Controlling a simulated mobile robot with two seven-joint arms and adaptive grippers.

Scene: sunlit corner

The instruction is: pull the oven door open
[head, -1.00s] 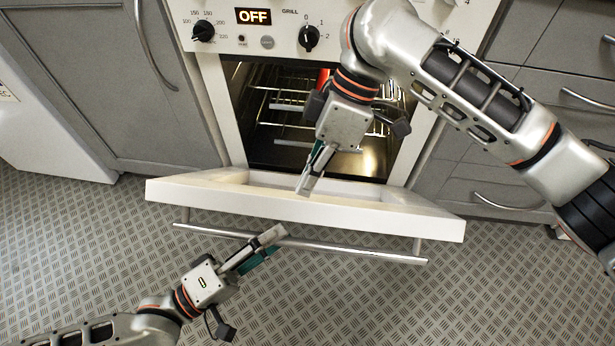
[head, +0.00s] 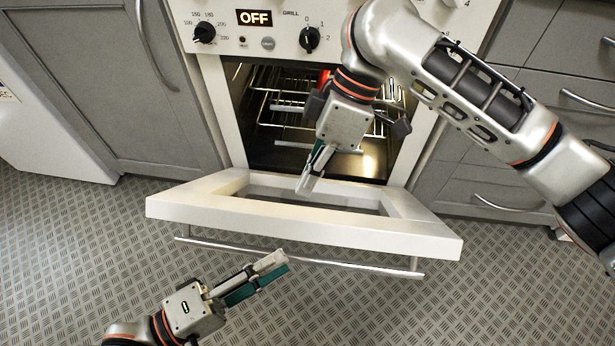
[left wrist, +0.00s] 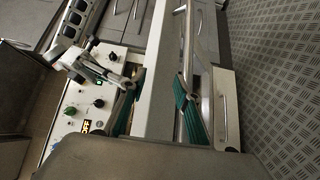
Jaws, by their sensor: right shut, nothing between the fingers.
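The white oven door (head: 400,236) is hinged at its bottom and stands partly open, tilted out toward me with its inner frame showing. Its metal bar handle (head: 360,267) runs along the front. My left gripper (head: 284,263) is below the door, its fingertips close to the handle's middle; I cannot tell whether they touch it. In the left wrist view its two teal-padded fingers (left wrist: 160,82) are apart, with the handle (left wrist: 188,35) near the right one. My right gripper (head: 304,188) is shut and empty, pointing down over the door's inner side.
The oven cavity (head: 275,120) shows wire racks and a red item (head: 323,79) partly hidden by my right gripper. The control panel (head: 275,28) reads OFF. Grey cabinets (head: 120,90) flank the oven. The patterned floor (head: 90,240) is clear in front.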

